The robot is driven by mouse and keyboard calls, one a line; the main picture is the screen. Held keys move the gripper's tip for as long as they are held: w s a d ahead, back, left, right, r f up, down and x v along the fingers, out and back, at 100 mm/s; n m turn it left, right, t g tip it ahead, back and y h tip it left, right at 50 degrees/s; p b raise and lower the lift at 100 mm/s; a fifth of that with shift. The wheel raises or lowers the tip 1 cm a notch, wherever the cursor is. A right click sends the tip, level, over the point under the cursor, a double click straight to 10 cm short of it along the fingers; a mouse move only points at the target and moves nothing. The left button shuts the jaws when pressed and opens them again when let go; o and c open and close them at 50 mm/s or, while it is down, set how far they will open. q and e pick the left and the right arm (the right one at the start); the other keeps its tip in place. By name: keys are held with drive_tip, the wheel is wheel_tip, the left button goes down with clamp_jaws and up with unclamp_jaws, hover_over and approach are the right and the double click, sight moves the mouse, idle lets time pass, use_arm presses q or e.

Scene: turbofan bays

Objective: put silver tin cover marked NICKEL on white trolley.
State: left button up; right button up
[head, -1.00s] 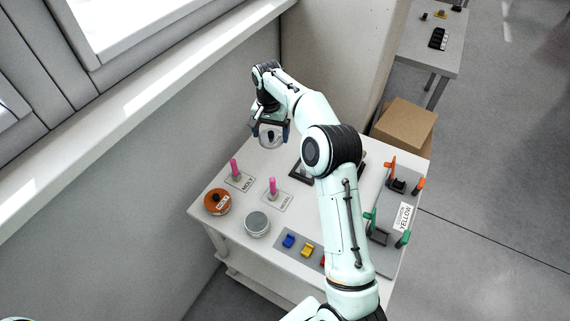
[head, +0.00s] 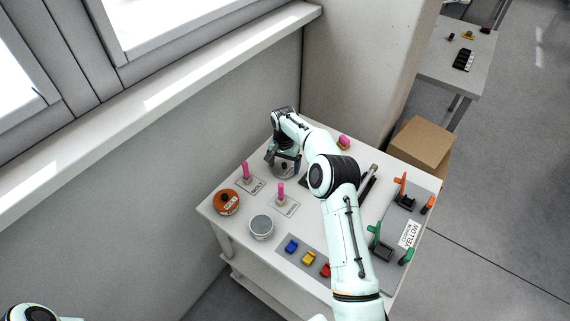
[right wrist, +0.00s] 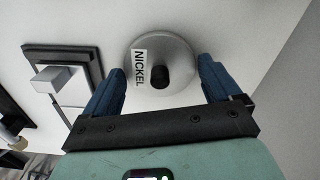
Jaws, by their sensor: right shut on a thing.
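The silver tin cover marked NICKEL (right wrist: 180,52) has a dark knob and shows its label in the right wrist view. It also shows in the head view (head: 283,172), at the back of the white trolley (head: 231,248). My right gripper (right wrist: 160,70) is shut on the cover, with one blue finger at each side. In the head view the right gripper (head: 284,162) is low over the trolley top. I cannot tell whether the cover touches it. My left gripper is out of view.
A silver tin without a cover (head: 261,228) and an orange tin (head: 226,203) stand front left. Two pink-handled tools (head: 281,193) stand near them. Blue, yellow and red pieces (head: 308,258) lie at the front. A grey tray marked YELLOW (head: 408,236) is at the right.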

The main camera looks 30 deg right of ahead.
sight(283, 163)
drive_tip(key=shift+w+a, duration=0.1)
drive_tip(key=shift+f, duration=0.15)
drive_tip(key=o, duration=0.7)
drive_tip(key=shift+o, duration=0.2)
wheel_tip(283, 163, up, 12)
